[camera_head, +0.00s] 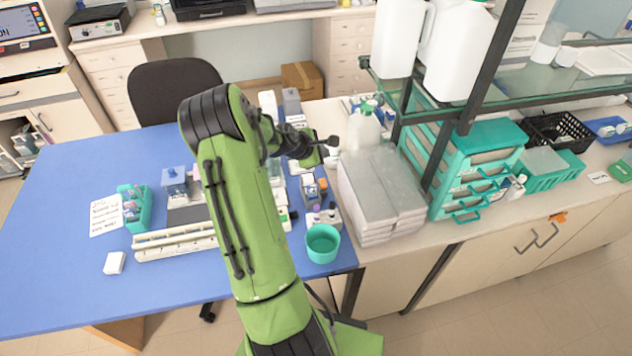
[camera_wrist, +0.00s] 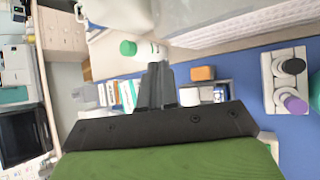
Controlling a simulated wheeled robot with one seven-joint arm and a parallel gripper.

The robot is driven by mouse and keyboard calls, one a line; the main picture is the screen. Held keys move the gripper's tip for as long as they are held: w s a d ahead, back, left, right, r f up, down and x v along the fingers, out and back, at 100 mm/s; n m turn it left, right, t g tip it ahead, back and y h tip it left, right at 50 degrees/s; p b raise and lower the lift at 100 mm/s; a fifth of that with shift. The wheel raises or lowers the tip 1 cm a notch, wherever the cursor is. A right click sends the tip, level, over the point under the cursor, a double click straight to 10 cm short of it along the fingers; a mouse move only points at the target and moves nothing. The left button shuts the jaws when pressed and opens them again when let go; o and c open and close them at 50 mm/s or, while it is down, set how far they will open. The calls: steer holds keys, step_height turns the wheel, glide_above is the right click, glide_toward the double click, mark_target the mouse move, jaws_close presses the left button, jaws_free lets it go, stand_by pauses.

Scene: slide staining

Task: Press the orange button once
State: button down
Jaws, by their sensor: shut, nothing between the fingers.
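I cannot pick out an orange button for certain in either view. A small orange block or cap (camera_wrist: 202,73) shows in the wrist view, just right of my fingertips and apart from them. An orange-brown spot (camera_head: 323,184) shows among the small containers on the blue table in the head view. My gripper (camera_wrist: 157,70) is shut and empty, its dark fingers together in the wrist view. In the head view my gripper (camera_head: 332,141) is held above the right part of the blue table, near the white jug. My green arm hides part of the table.
The blue table (camera_head: 60,240) carries a white rack (camera_head: 180,241), a teal cup (camera_head: 322,243) and a teal holder (camera_head: 135,207). A grey-white stack of boxes (camera_head: 380,190), a white jug (camera_head: 363,130) and a shelf frame stand close on the right. The table's left side is mostly clear.

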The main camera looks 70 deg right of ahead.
mark_target(321, 184)
steer(key=shift+f, duration=0.1)
step_height(321, 184, down, 9)
steer(key=b, duration=0.6)
steer(key=shift+b, duration=0.35)
stand_by(1.4)
steer(key=shift+f+b, duration=0.25)
steer(key=shift+b, duration=0.05)
steer(key=shift+a+f+b, duration=0.1)
steer(key=shift+f+b, duration=0.5)
steer(key=shift+f, duration=0.2)
stand_by(0.7)
stand_by(0.3)
steer(key=shift+r+p, duration=0.95)
steer(key=shift+r, duration=0.3)
steer(key=shift+r, duration=0.1)
